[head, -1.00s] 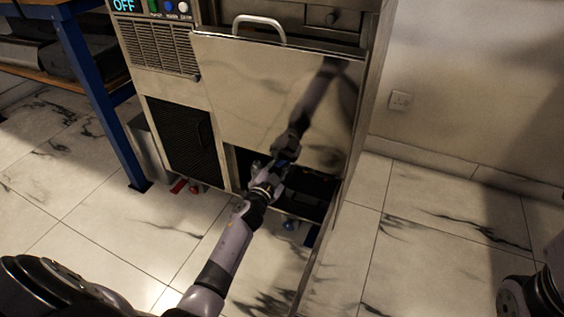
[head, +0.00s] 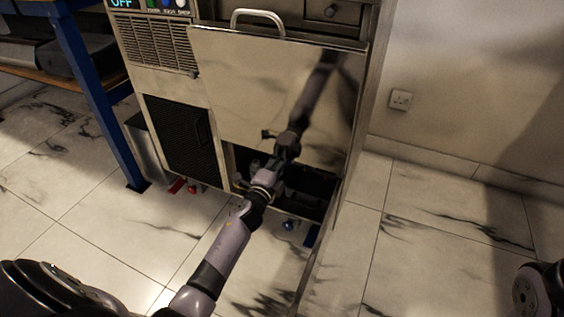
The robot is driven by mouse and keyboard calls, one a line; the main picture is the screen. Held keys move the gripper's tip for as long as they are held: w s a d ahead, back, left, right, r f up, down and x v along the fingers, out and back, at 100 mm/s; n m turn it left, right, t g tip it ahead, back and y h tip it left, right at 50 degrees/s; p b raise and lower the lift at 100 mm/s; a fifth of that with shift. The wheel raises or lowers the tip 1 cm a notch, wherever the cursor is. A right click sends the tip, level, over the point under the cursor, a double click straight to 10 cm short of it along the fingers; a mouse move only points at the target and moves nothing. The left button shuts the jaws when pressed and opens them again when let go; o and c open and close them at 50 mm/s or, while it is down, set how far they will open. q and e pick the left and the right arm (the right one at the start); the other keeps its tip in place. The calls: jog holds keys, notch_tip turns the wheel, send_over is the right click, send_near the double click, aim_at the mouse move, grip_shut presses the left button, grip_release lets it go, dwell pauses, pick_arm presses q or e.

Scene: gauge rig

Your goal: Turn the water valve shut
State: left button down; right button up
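A small blue valve-like fitting (head: 290,224) shows low at the foot of the steel machine (head: 270,90), with a flat blue piece (head: 311,236) to its right. Red handle-like pieces (head: 177,185) show low under the dark grille at the machine's left. The frames do not label which is the water valve. My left gripper (head: 284,157) is at the dark opening below the steel front panel, above the blue fitting and apart from it. Its fingers are small and dark and merge with their reflection, so their opening is unclear. My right gripper is out of view.
The steel panel (head: 250,85) with a handle (head: 258,17) mirrors my arm. A bench with a blue leg (head: 103,110) stands to the left. Tiled floor (head: 440,230) is clear on the right, below a wall socket (head: 400,99).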

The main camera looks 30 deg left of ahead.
pick_arm(q)
jog(key=shift+f+m, duration=0.1)
jog(key=shift+m, duration=0.6)
jog(key=shift+d, duration=0.1)
jog(key=c, duration=1.6)
grip_release()
jog(key=s, duration=1.2)
jog(key=shift+d, duration=0.3)
